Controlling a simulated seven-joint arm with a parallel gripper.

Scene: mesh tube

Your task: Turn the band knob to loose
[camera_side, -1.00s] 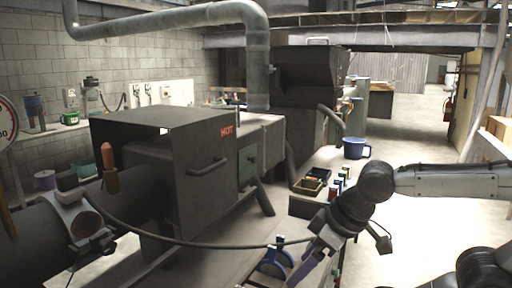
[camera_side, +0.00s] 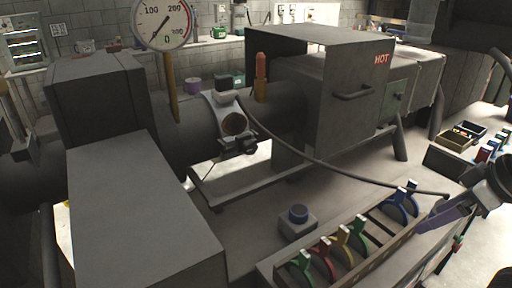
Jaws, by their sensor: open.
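A pale clamp band (camera_side: 212,112) wraps around the dark horizontal tube (camera_side: 185,130). It carries a round brownish face (camera_side: 235,124) and a small dark part (camera_side: 238,146) below it, perhaps the knob; any loose marking is too small to read. My gripper (camera_side: 432,220), with purple fingers, is at the right edge, near the blue forked pieces and well away from the band. It is open, and I see nothing held.
A rack (camera_side: 350,255) holds red, yellow, green and blue forked pieces (camera_side: 402,200). A black cable (camera_side: 330,168) runs from the band to the right. A box marked HOT (camera_side: 345,95) and a dial gauge (camera_side: 161,22) stand behind. A grey block (camera_side: 140,215) fills the left foreground.

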